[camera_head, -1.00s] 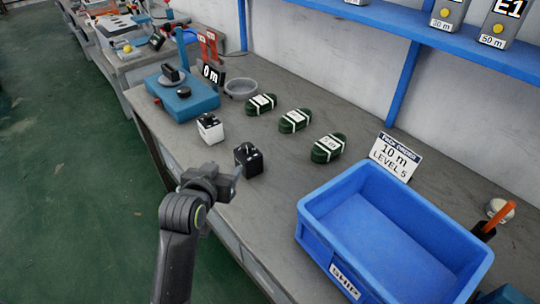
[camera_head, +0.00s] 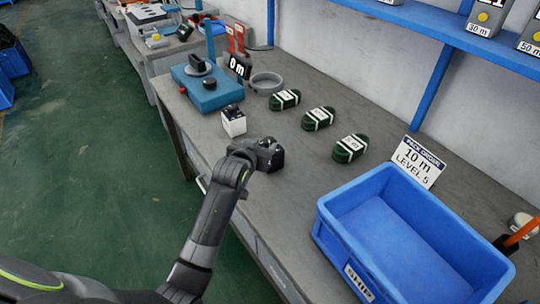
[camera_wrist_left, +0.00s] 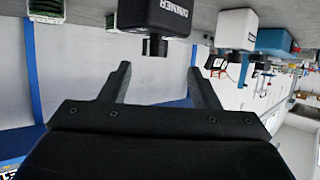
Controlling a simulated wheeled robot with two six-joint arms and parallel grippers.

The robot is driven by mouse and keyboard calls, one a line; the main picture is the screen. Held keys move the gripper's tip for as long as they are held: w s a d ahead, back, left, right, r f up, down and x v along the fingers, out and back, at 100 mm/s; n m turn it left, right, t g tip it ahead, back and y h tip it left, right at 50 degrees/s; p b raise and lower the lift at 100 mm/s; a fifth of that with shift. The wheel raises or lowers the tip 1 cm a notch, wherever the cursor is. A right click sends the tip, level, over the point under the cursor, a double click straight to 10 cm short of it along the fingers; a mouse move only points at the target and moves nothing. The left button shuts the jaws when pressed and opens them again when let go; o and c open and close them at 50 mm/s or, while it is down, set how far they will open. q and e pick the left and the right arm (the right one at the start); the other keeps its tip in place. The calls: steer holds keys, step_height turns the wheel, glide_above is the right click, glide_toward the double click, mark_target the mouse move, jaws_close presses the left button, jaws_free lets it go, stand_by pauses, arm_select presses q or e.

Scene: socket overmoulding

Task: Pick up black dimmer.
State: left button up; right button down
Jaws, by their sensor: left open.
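The black dimmer (camera_head: 276,157) stands on the grey workbench, partly hidden behind my left gripper (camera_head: 259,151) in the head view. In the left wrist view, which looks upside down, the black dimmer (camera_wrist_left: 157,14) is at the top with its white lettering and dark knob showing. My left gripper (camera_wrist_left: 160,70) is open there, its two fingers spread apart. The dimmer's knob lies between the finger lines, and the body is beyond the fingertips; I cannot tell whether they touch. My right gripper is in neither view.
A white dimmer (camera_head: 233,122) stands close behind, near a blue machine (camera_head: 207,90). Several green cable bundles (camera_head: 318,118) lie toward the wall. A blue SHIP bin (camera_head: 335,232) occupies the right front, beside the 10 m LEVEL 5 sign (camera_head: 418,160).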

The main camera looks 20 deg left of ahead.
mark_target(267, 144)
arm_select(q)
steer(key=w+f, duration=0.2)
steer(key=w, duration=0.1)
steer(key=shift+w+d+f, duration=0.1)
steer(key=shift+d+f, duration=0.1)
steer(key=shift+d, duration=0.2)
steer(key=shift+w+f, duration=0.3)
steer(key=shift+w, duration=0.3)
jaws_close()
